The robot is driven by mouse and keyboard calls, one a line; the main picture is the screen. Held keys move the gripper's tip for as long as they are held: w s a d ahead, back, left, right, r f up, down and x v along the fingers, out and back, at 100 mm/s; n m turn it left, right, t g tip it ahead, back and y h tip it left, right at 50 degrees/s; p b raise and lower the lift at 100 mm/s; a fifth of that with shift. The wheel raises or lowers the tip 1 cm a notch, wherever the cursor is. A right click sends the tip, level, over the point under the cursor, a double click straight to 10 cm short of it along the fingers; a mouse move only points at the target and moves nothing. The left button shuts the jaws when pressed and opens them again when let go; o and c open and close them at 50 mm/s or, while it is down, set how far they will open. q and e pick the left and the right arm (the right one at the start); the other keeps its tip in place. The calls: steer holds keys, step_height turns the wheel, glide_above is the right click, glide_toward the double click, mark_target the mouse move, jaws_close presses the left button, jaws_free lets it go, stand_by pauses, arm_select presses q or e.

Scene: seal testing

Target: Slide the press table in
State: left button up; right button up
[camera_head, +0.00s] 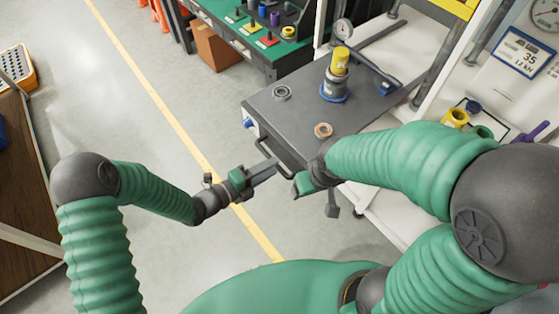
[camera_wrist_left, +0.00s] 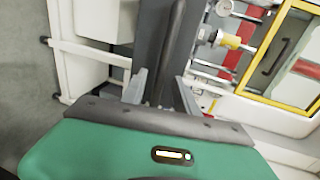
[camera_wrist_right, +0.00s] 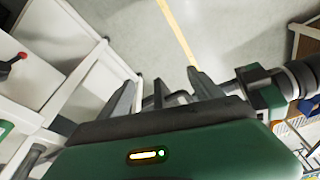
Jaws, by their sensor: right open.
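The press table (camera_head: 300,108), a dark grey slab, stands out from the press frame. A dark bar handle (camera_head: 277,152) is on its near edge. On top are a grey fitting with a yellow cap (camera_head: 335,75), a grey ring (camera_head: 281,93) and a copper-coloured ring (camera_head: 323,130). My left gripper (camera_head: 268,168) is at the handle; its fingers lie either side of a dark bar in the left wrist view (camera_wrist_left: 160,82), but I cannot tell if they clamp it. My right gripper (camera_head: 303,180) is open by the handle's right end; its spread fingers show in its wrist view (camera_wrist_right: 160,90).
A green-topped bench (camera_head: 240,35) is beyond the table. Floor with a yellow line (camera_head: 150,80) is clear at left.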

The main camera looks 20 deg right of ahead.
arm_select(q)
steer(key=x, duration=0.3)
steer(key=shift+w, duration=0.1)
steer(key=shift+d, duration=0.2)
steer(key=shift+c, duration=1)
steer(key=shift+d+f, duration=0.1)
steer(key=shift+c, duration=2.4)
steer(key=shift+a, duration=0.35)
jaws_close()
steer(key=shift+a, duration=0.3)
arm_select(e)
steer(key=shift+s+a+r, duration=0.1)
steer(key=shift+a+r, duration=0.25)
steer(key=shift+a, duration=0.45)
